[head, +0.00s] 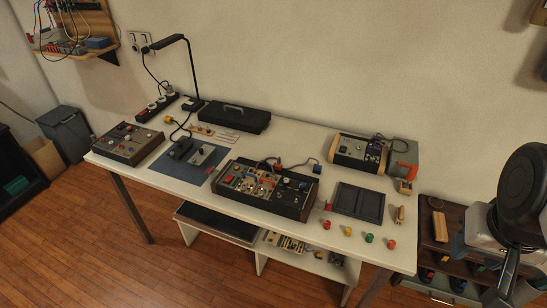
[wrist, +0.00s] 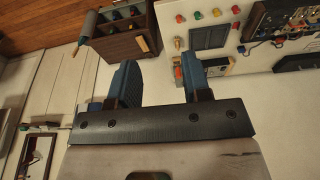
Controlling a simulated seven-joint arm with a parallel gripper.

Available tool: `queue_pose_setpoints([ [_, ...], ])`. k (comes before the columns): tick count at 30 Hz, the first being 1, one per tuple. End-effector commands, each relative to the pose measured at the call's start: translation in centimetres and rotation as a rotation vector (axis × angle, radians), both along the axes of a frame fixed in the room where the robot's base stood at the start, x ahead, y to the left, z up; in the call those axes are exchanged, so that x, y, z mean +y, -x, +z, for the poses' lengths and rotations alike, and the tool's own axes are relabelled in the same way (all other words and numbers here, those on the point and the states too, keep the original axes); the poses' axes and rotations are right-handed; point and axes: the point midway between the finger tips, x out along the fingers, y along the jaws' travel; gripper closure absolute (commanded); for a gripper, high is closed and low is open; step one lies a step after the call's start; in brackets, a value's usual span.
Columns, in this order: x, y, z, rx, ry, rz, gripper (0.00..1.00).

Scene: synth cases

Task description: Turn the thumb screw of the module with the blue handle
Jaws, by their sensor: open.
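A dark synth case with a brown end panel (head: 302,208) stands at the front middle of the white table, with several panel modules, knobs and coloured parts. A second case (head: 128,143) stands at the left and a smaller one (head: 352,152) at the back right. The smaller one also shows in the wrist view (wrist: 288,22).
A dark tray (head: 358,202) and several coloured knobs (head: 347,231) lie at the table's right. A desk lamp (head: 172,41), a black case (head: 234,117) and a blue mat (head: 206,168) are further left. A wooden rack (head: 440,222) stands beside the table.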

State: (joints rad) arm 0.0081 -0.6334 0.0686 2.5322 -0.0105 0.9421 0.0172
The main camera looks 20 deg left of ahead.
Motion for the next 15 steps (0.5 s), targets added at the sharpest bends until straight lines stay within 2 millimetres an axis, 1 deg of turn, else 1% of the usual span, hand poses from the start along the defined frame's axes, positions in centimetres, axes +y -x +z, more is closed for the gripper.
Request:
queue_pose_setpoints([
  [5,0.1,-0.3,0.0,0.002,-0.001,-0.001,0.55],
  [8,0.4,-0.9,0.1,0.004,-0.004,-0.002,0.55],
  [11,1.0,-1.9,0.2,0.010,-0.008,-0.004,0.55],
  [15,2.2,-3.9,0.4,0.021,-0.018,-0.012,0.55],
])
